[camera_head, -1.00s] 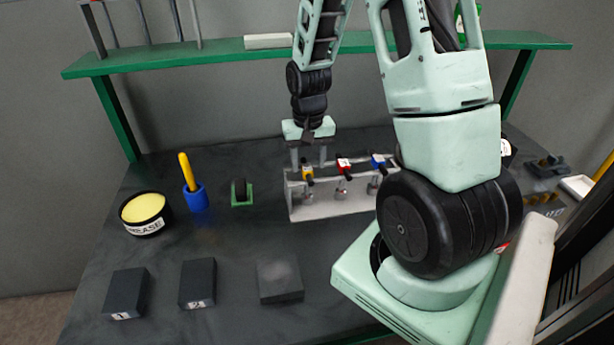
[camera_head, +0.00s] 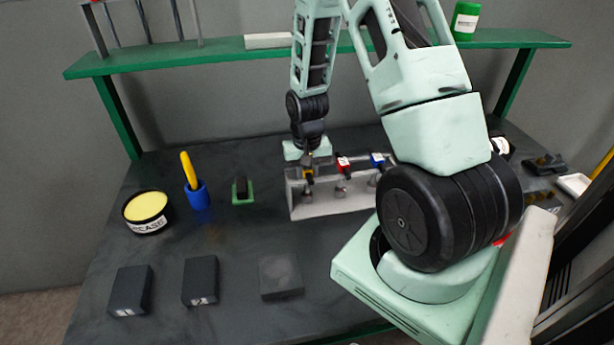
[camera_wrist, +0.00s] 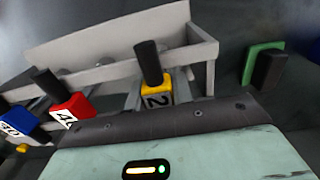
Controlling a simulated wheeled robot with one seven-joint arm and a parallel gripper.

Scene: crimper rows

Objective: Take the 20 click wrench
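The yellow-headed wrench (camera_head: 308,173) stands at the left end of a light grey rack (camera_head: 330,207), in the head view. The wrist view shows its yellow head (camera_wrist: 157,88), a dark handle and a label starting with "2"; the rest of the label is hidden. My gripper (camera_head: 308,168) is down at this wrench, its palm along the bottom of the wrist view. Grey parts flank the yellow head closely, but I cannot tell whether the fingers touch it. A red wrench (camera_head: 343,163) and a blue wrench (camera_head: 377,160) stand to its right in the rack.
A green-and-black holder (camera_head: 242,191), a blue cup (camera_head: 197,197) and a grease tin (camera_head: 147,212) stand left of the rack. Dark blocks (camera_head: 131,290) lie near the front. A green shelf (camera_head: 215,52) spans behind. The table between rack and blocks is clear.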

